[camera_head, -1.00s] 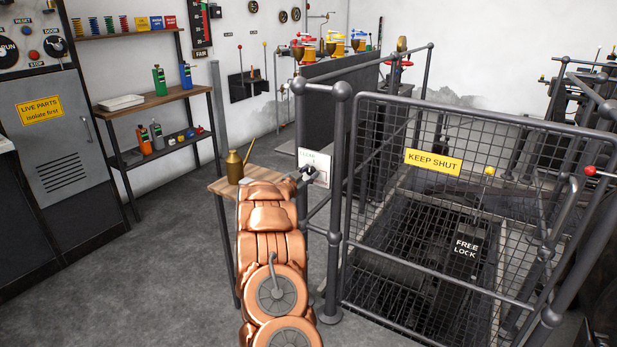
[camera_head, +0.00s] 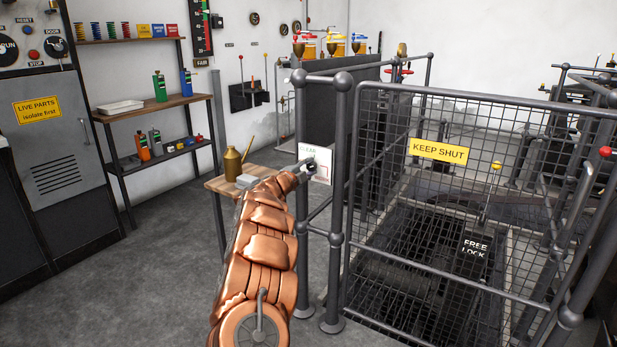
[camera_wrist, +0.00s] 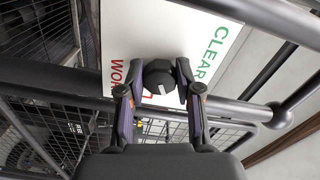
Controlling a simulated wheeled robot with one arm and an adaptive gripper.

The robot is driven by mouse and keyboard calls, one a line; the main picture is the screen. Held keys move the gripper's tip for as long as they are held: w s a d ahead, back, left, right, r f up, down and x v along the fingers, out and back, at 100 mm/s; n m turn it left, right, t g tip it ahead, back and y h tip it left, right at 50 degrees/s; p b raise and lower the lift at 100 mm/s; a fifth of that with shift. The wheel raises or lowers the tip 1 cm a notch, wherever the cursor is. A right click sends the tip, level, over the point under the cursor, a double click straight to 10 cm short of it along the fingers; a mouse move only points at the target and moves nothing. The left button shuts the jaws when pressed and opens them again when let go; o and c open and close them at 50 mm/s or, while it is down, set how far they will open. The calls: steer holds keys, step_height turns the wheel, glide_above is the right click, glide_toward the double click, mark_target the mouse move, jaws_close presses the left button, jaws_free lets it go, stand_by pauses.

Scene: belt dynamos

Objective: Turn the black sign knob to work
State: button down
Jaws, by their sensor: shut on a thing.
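The white sign (camera_head: 320,165) is fixed to the grey railing post beside the gate. The wrist view shows it close (camera_wrist: 170,40), with green CLEAR on the right and red WORK, partly hidden, on the left. Its round black knob (camera_wrist: 158,76) sits between the words and carries a short white mark on its face. My gripper (camera_wrist: 160,84) is shut on the knob, one finger on each side. In the head view my gripper (camera_head: 309,168) is small against the sign and hides most of the knob.
A small wooden table (camera_head: 215,185) with a brass oil can (camera_head: 233,165) and a grey block (camera_head: 246,181) stands left of my arm. The mesh gate with a KEEP SHUT plate (camera_head: 438,150) is to the right. Open floor lies at the left.

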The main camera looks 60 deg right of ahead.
steer(key=m+b, duration=0.3)
steer(key=m, duration=0.2)
steer(key=shift+f+b, duration=0.15)
steer(key=shift+b, duration=0.15)
steer(key=shift+m, duration=0.4)
steer(key=shift+r, duration=0.2)
steer(key=c, duration=0.8)
jaws_free()
steer(key=shift+o, duration=0.2)
steer(key=shift+a, duration=0.15)
